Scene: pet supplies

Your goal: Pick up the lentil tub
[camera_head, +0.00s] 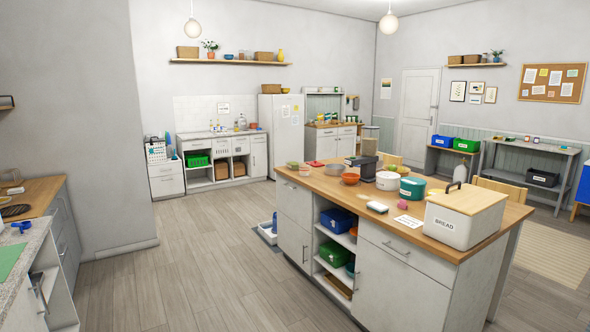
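Two round tubs stand on the wooden top of the kitchen island (460,243). One is a white tub (387,181) and one is a green tub (412,188) with a pale label just to its right. The lettering on the labels is too small to read, so I cannot tell which, if either, is the lentil tub. Neither of my grippers is in view.
A large white bread bin (463,228) with a wooden lid stands at the island's near right.

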